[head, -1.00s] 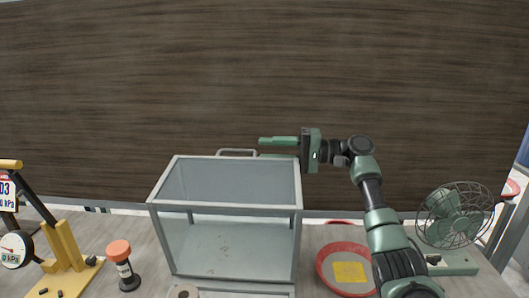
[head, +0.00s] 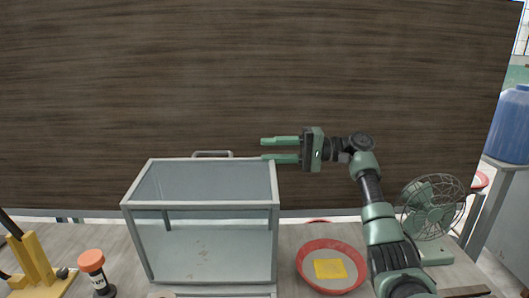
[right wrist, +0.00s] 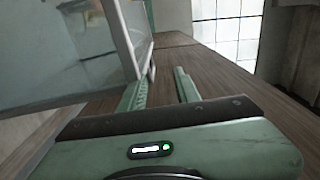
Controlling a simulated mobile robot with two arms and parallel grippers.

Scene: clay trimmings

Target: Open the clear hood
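The clear hood (head: 205,245) is a grey-framed box with see-through panels, standing shut on the table in the head view. Its bar handle (head: 212,154) rises along the back top edge. My right gripper (head: 263,149) is open and empty, its fingers pointing left near the hood's back right top corner, to the right of the handle. In the right wrist view the two green fingers (right wrist: 160,78) are spread with nothing between them, and a hood panel (right wrist: 60,50) fills the upper left. Whether a finger touches the hood I cannot tell. My left gripper is out of view.
A red-rimmed bowl (head: 347,246) with a yellow square (head: 330,268) stands right of the hood, below my right arm. A caged fan (head: 432,205) is farther right. An orange-capped bottle (head: 92,268) and a yellow press (head: 35,265) stand left. A dark wood wall (head: 250,80) is behind.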

